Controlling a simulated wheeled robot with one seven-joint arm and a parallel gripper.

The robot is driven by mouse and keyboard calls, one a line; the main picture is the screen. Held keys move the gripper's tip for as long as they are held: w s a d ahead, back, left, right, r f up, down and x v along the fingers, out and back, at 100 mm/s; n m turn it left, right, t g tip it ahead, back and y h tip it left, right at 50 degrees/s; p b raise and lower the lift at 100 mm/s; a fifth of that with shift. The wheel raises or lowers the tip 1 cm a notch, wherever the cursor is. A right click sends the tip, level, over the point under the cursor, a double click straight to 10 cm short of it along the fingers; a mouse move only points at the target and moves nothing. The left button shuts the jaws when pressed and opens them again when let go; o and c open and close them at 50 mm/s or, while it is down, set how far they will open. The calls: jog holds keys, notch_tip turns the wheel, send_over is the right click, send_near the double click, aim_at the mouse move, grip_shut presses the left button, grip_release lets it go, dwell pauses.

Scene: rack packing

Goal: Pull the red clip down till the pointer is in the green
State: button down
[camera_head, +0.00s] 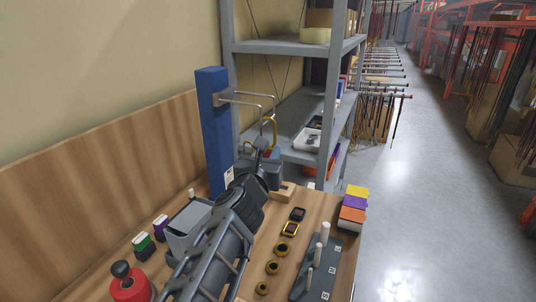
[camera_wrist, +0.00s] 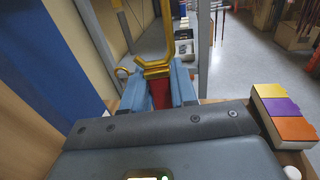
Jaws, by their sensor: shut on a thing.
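The red clip (camera_wrist: 160,96) shows in the wrist view between the two blue-grey fingers of my gripper (camera_wrist: 157,84). My gripper is shut on it, just below a yellow metal hook (camera_wrist: 156,66). In the head view my gripper (camera_head: 262,152) is up at the hook (camera_head: 271,128), which hangs below a wire arm on a blue post (camera_head: 214,130). A small white label (camera_head: 229,175) sits low on the post; I cannot make out a pointer or a green zone in either view.
The wooden bench (camera_head: 262,222) carries a red knob (camera_head: 129,284), several dark round and square pieces, a grey rack (camera_head: 316,268) with white pegs, and coloured boxes (camera_head: 353,205) at its right edge. Grey shelving (camera_head: 329,100) stands behind. The aisle floor at right is clear.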

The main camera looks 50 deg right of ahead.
jog(key=shift+r, duration=0.1)
jog(key=c, duration=0.8)
grip_release()
